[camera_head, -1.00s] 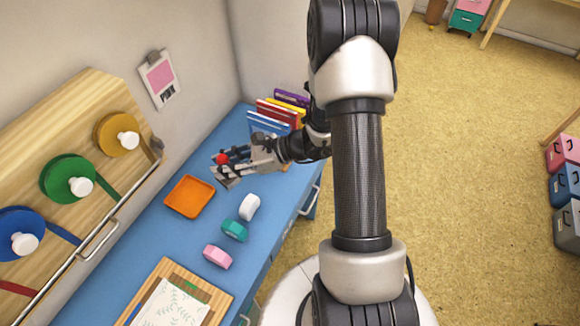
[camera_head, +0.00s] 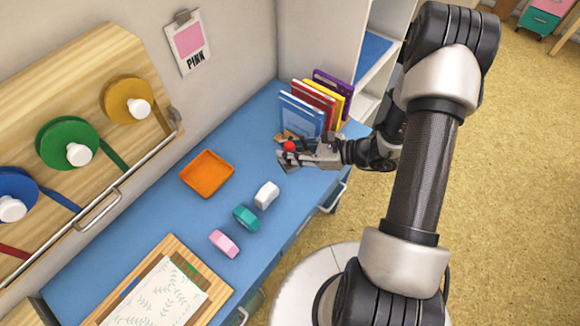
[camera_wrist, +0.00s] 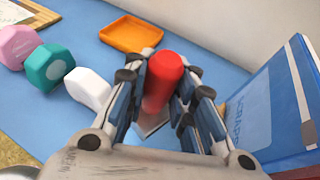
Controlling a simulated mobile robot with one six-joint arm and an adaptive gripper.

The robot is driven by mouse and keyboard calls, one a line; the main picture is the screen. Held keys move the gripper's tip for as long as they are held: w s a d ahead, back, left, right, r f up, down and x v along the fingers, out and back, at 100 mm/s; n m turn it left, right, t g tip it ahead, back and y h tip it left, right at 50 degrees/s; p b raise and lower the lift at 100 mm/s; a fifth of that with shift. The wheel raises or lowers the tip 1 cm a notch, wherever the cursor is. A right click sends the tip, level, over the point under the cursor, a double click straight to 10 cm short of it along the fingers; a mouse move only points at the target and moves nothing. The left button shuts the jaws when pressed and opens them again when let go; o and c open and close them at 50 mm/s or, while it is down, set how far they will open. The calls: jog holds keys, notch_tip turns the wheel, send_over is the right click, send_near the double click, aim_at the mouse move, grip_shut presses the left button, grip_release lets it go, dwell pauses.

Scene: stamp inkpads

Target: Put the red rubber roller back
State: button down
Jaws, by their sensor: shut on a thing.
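My gripper (camera_head: 290,158) is shut on the red rubber roller (camera_wrist: 163,72) and holds it above the blue desk. In the wrist view the roller is a smooth red cylinder between the two fingers, its rounded end facing away. In the head view only its red end (camera_head: 289,146) shows above the fingers; the rest is hidden. A pale, flat part (camera_wrist: 150,128) shows below the roller between the fingers; I cannot tell what it belongs to. My gripper is in front of the upright books and right of the orange tray (camera_head: 207,173).
Upright books (camera_head: 302,113) stand at the desk's far right, close to my gripper. White (camera_head: 266,194), teal (camera_head: 245,218) and pink (camera_head: 224,243) blocks lie along the front edge. A wooden board with paper (camera_head: 165,297) lies nearer. Ribbon spools (camera_head: 68,143) line the wall. The orange tray is empty.

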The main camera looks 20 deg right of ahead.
jog(key=shift+f+b, duration=0.9)
jog(key=shift+f, duration=2.25)
jog(key=shift+f, duration=0.25)
jog(key=c, duration=1.3)
grip_release()
jog(key=shift+r, duration=0.1)
